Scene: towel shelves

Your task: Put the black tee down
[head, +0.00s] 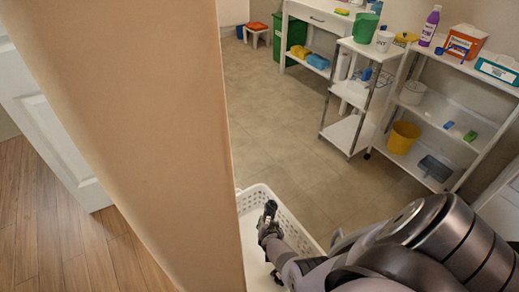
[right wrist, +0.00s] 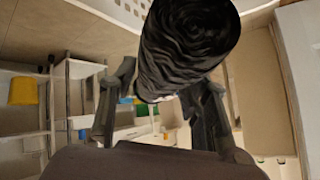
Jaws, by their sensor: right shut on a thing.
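The black tee (right wrist: 188,45) is a dark, wrinkled roll, large in the right wrist view. My right gripper (right wrist: 160,95) is shut on it, with one finger on each side. In the head view my right gripper (head: 269,222) is over a white laundry basket (head: 303,238) with holes in its wall. The basket's rim also shows at the top of the right wrist view (right wrist: 112,10). The tee is hard to tell from the dark gripper in the head view. My left gripper is not in view.
A beige wall edge (head: 150,130) stands close on the left and hides part of the basket. A white shelf (head: 440,110) with a yellow bucket (head: 403,138) and a white cart (head: 350,130) stand at the back right. The tiled floor between is clear.

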